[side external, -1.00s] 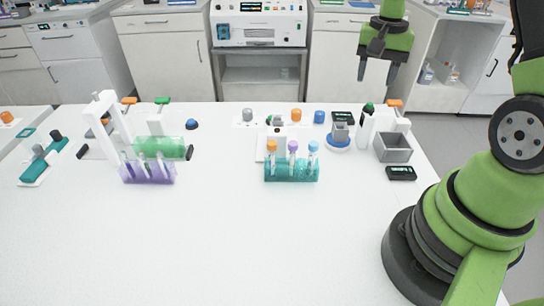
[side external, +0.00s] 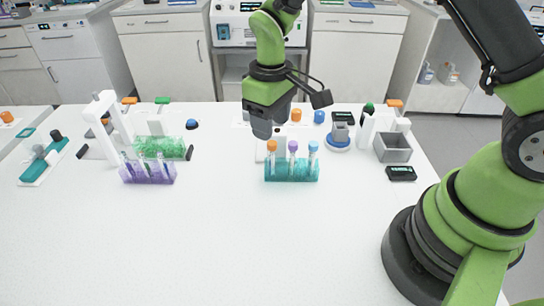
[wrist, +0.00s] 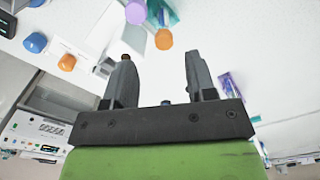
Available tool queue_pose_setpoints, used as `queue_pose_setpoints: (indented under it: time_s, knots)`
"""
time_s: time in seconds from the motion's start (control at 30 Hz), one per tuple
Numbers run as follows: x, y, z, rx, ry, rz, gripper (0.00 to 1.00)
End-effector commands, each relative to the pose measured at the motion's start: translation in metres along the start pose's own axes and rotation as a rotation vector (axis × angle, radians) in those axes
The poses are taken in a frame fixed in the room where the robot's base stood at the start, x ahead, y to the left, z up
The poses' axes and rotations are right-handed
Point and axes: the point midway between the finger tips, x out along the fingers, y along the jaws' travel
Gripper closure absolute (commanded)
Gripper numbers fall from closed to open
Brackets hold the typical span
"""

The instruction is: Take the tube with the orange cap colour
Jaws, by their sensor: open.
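The tube with the orange cap (side external: 272,146) stands upright at the left end of a teal rack (side external: 292,173). A purple-capped tube (side external: 293,146) and a blue-capped tube (side external: 313,146) stand to its right. My gripper (side external: 262,132) is above the table by the rack's left end, a little up and left of the orange cap in the picture. In the wrist view my gripper (wrist: 158,56) is open and empty. There an orange cap (wrist: 164,39) shows beyond the gap between the jaws, near a purple cap (wrist: 136,12).
A purple rack (side external: 148,174) with several tubes and a green rack (side external: 160,148) stand to the left. A grey open box (side external: 394,148) is at the right. The front table is clear.

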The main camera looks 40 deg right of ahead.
Motion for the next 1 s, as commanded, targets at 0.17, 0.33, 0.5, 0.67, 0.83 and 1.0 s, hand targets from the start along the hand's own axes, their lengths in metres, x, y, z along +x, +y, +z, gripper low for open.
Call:
queue_pose_setpoints:
  time_s: [0.17,0.33,0.5,0.67,0.83,1.0]
  knots:
    - [0.021,-0.004,0.005,0.0,-0.005,0.0,0.49]
    - [0.046,-0.006,0.006,0.002,-0.002,0.001,0.49]
    - [0.053,-0.005,0.005,0.003,0.002,0.002,0.49]
    - [0.053,-0.005,0.005,0.004,0.002,0.002,0.51]
    - [0.052,-0.005,0.005,0.004,0.002,0.001,0.9]
    - [0.052,-0.005,0.005,0.004,0.002,0.001,0.92]
